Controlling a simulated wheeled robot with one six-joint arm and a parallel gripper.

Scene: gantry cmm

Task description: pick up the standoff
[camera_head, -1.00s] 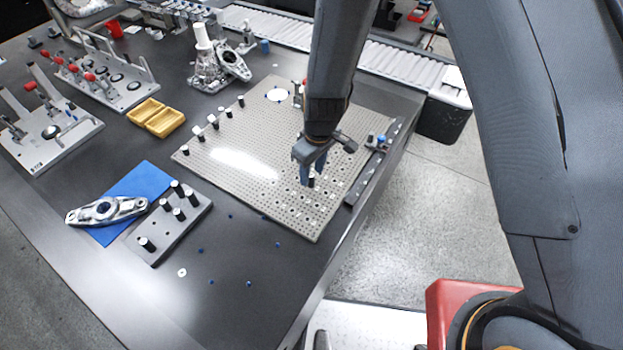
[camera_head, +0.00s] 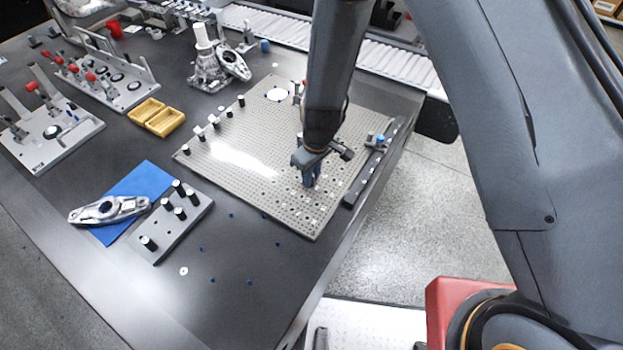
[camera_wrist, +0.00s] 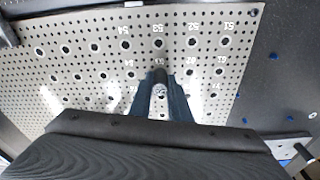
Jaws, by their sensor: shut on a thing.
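My gripper (camera_wrist: 160,92) reaches down to the perforated fixture plate (camera_head: 225,130) near its right front part. Its blue-grey fingers are shut on a standoff (camera_wrist: 158,103), whose pale top shows between them in the wrist view. In the head view the fingers (camera_head: 311,176) hide most of the standoff. The standoff looks upright; whether its foot touches the plate cannot be told. Numbered holes (camera_wrist: 158,43) lie around it on the plate.
Several black, white-topped standoffs (camera_head: 241,101) line the plate's left side. A grey block with pegs (camera_head: 163,238), a metal arm part on a blue mat (camera_head: 145,178) and yellow trays (camera_head: 165,122) lie to the left. A dark rail (camera_head: 362,185) edges the plate's right.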

